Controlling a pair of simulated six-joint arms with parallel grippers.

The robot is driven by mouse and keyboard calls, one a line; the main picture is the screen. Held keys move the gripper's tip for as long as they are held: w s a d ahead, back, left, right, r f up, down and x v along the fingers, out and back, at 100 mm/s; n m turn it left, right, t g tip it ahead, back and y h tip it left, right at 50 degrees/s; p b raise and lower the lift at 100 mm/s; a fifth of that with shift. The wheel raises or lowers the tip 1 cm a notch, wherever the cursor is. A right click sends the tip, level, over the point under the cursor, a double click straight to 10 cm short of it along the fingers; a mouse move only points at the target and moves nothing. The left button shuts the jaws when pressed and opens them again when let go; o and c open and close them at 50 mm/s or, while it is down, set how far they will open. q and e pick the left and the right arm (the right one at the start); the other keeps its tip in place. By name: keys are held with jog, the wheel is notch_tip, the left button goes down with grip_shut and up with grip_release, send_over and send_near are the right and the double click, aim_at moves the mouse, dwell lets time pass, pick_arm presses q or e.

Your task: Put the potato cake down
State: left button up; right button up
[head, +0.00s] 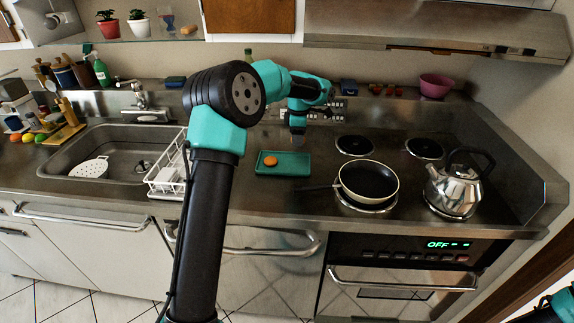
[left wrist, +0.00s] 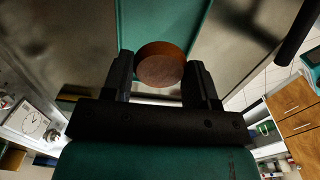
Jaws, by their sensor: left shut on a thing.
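The potato cake is a small round orange-brown disc (head: 270,160), seen over the green tray (head: 298,170) on the counter left of the hob. In the left wrist view the cake (left wrist: 160,66) sits between the two black fingers of my left gripper (left wrist: 161,72), with the green tray (left wrist: 165,22) behind it. I cannot tell whether the cake touches the tray. My right gripper is not in view.
A frying pan (head: 368,181) stands on a front coil, right of the tray. A steel kettle (head: 454,187) stands on the front right coil. A white dish rack (head: 166,178) and the sink (head: 128,146) lie to the left. The rear coils are bare.

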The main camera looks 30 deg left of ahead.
pick_arm(q)
send_over(297, 165)
jog(key=shift+w+f, duration=0.1)
jog(key=shift+f, duration=2.4)
jog(key=shift+f, duration=2.5)
jog(key=o, duration=0.9)
jog(key=shift+f, duration=0.15)
notch_tip(297, 165, up, 12)
jog(key=shift+r, duration=0.2)
